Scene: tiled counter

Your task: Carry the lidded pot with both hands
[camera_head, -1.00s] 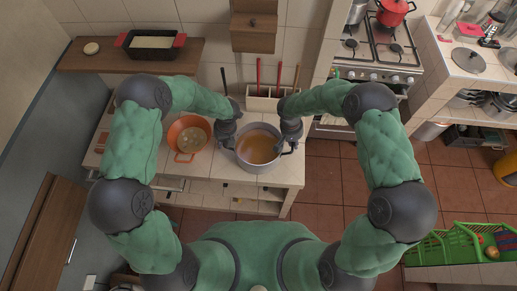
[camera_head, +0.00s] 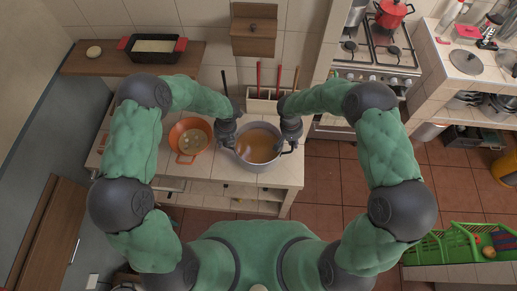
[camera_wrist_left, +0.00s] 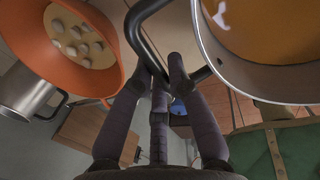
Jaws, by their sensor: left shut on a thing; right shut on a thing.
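The grey metal pot (camera_head: 258,163) holds orange-brown liquid and has no lid on it. It is at the right part of the tiled counter; I cannot tell its height above the top. In the left wrist view its rim and wall (camera_wrist_left: 235,75) fill the upper right, with a black loop handle (camera_wrist_left: 137,30). My left gripper (camera_head: 231,145) is shut on the left handle; its fingers (camera_wrist_left: 165,80) close around the bar. My right gripper (camera_head: 289,148) is shut on the right handle. The pot looks about level.
An orange pan (camera_head: 190,150) with pale pieces stands just left of the pot. A utensil rack (camera_head: 262,105) is behind it. A round lid (camera_head: 467,61) lies on the right counter, beside the stove (camera_head: 376,55). Open tiled floor (camera_head: 325,185) is to the right.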

